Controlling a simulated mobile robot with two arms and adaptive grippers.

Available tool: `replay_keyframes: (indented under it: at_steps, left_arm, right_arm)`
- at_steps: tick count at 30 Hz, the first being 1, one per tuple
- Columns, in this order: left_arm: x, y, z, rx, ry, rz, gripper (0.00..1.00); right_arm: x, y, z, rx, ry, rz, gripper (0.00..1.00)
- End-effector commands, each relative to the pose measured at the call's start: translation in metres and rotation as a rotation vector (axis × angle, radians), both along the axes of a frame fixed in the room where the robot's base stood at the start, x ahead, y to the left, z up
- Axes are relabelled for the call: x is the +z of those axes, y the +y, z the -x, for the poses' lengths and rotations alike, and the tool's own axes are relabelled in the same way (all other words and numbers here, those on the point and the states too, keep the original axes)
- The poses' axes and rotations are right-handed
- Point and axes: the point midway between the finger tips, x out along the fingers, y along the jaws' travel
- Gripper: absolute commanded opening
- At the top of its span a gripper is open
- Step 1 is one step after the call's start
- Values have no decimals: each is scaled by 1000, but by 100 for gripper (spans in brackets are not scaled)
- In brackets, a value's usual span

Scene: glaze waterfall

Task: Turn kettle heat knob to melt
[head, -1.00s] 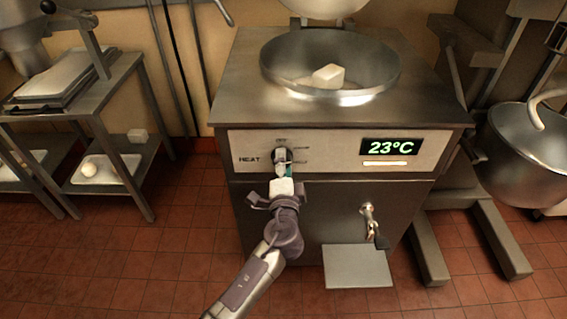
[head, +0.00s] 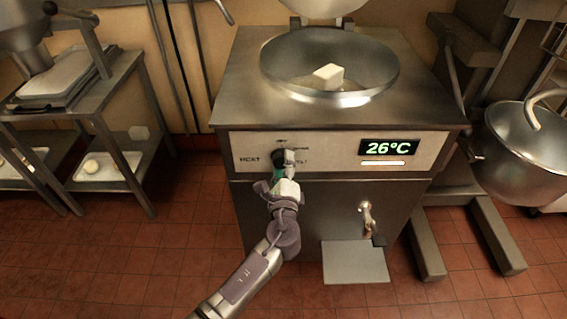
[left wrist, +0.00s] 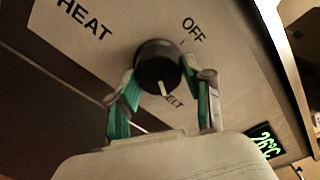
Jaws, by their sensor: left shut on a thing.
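The black heat knob (left wrist: 157,66) sits on the pale control panel (left wrist: 90,45) in the left wrist view, beside the words HEAT and OFF. Its white pointer mark points away from OFF, towards a partly hidden label ending in "ELT". My left gripper (left wrist: 164,85) is shut on the knob, with a green-padded finger on either side. In the head view the gripper (head: 284,168) reaches up from below and covers part of the knob (head: 278,157). The kettle display (head: 389,147) reads 26°C. My right gripper is not in view.
A white block (head: 328,76) lies in the open kettle bowl (head: 355,99). A drain tap (head: 366,217) and a small shelf (head: 355,262) are on the kettle front. A metal rack (head: 120,160) stands left, and a mixer bowl (head: 527,150) right.

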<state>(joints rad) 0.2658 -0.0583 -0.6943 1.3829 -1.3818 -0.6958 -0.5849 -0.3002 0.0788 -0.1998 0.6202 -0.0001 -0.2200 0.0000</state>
Motion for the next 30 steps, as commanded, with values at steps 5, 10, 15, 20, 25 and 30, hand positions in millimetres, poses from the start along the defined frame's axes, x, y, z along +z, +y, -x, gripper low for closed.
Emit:
replay_keyframes:
  at_steps: [5,10,15,20,25,30]
  left_arm:
    - [-1,0,0,-1,2,-32,16]
    - [-1,0,0,-1,2,-40,16]
    - [-1,0,0,-1,2,-40,16]
    - [-1,0,0,-1,2,-40,61]
    - [-1,0,0,-1,2,-39,75]
    - [-1,0,0,-1,1,-38,75]
  right_arm:
    - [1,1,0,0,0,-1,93]
    - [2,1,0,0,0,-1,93]
    - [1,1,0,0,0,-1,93]
    - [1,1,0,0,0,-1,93]
    - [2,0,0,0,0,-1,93]
    - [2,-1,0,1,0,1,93]
